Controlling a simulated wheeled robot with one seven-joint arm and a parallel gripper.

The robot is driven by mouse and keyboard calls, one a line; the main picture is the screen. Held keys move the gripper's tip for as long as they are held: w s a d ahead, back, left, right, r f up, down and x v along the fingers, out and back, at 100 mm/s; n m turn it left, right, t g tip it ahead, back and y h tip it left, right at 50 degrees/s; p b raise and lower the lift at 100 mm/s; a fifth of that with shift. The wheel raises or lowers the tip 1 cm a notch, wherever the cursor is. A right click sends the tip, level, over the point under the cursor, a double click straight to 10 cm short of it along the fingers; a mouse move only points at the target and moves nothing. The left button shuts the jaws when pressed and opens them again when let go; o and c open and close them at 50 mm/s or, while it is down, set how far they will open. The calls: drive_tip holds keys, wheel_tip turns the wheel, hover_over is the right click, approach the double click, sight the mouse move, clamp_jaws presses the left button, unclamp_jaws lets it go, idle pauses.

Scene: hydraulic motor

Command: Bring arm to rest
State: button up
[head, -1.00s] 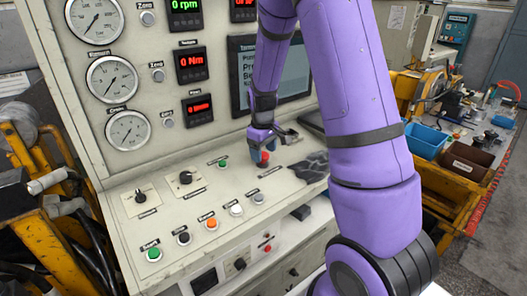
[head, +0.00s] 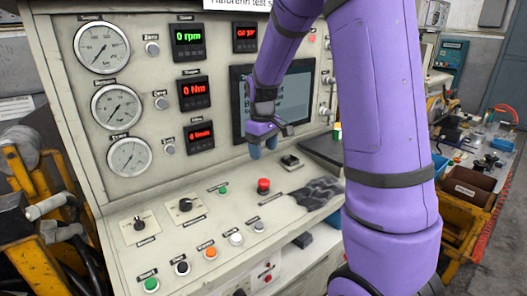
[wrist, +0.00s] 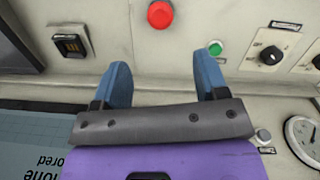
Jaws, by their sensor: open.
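My gripper (head: 262,149) hangs in the air above the sloped control panel (head: 190,240), in front of the dark screen (head: 290,98). In the wrist view its two blue fingers (wrist: 165,80) are spread apart with nothing between them. A red mushroom button (head: 263,185) stands on the panel below the gripper, apart from it. The red button also shows in the wrist view (wrist: 160,14), beyond the fingertips. My purple arm crosses the right of the head view and hides part of the console.
A green button (head: 222,190), two black knobs and a row of coloured buttons sit on the panel. A black rocker switch (wrist: 71,45) is left of the fingers in the wrist view. Gauges (head: 117,107) and digital displays (head: 194,92) fill the upright face.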

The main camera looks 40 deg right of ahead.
idle(0.3)
drive_tip(key=s+a+r+m+t, duration=0.25)
drive_tip(key=s+a+r, duration=0.55)
drive_tip(key=s+r, duration=0.4)
drive_tip(key=s+a+r+t, duration=0.1)
drive_tip(key=s+a, duration=0.1)
drive_tip(key=s, duration=0.5)
drive_tip(key=s+a+r+t, duration=0.1)
drive_tip(key=s+a+r, duration=0.1)
drive_tip(key=s, duration=0.5)
drive_tip(key=shift+s+a+t, duration=0.15)
drive_tip(key=shift+a+t, duration=0.2)
drive_tip(key=shift+r+m, duration=0.1)
drive_tip(key=shift+m, duration=0.15)
drive_tip(key=shift+c, duration=0.5)
